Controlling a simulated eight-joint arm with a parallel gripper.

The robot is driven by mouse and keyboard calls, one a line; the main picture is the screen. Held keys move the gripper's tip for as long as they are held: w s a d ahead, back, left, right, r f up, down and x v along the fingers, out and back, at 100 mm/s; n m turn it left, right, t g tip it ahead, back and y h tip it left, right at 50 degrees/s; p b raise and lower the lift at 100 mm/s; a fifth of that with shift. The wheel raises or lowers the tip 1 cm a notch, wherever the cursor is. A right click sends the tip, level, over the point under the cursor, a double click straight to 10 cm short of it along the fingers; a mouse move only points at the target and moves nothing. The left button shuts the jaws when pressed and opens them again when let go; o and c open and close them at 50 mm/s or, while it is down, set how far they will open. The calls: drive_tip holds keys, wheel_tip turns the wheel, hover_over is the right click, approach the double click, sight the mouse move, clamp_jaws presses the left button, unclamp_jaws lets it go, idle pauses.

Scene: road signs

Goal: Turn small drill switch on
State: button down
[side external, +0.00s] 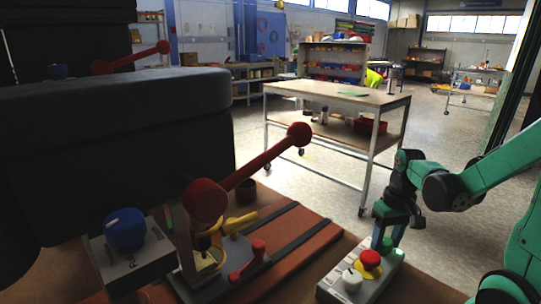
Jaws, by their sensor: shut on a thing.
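A grey control box (337,285) sits on the bench at the lower right. It carries a white knob (352,279) at its near end and a red mushroom button (370,260) on a yellow base. A small green part (386,246) shows toward its far end. My gripper (388,246) reaches down over that far end and is shut on a small control there. The fingers mostly hide this control, so its shape and setting cannot be told. No drill switch label is readable.
A large dark machine (120,150) fills the left. A red lever (255,165) with ball ends slopes up in front of it. A blue knob (124,229) sits on a grey box. A wheeled table (335,92) stands behind.

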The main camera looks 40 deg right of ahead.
sight(387, 241)
drive_tip(key=shift+n, duration=0.8)
drive_tip(key=shift+c, duration=1.9)
unclamp_jaws()
drive_tip(key=shift+d+r, duration=0.1)
drive_tip(key=shift+r, duration=2.7)
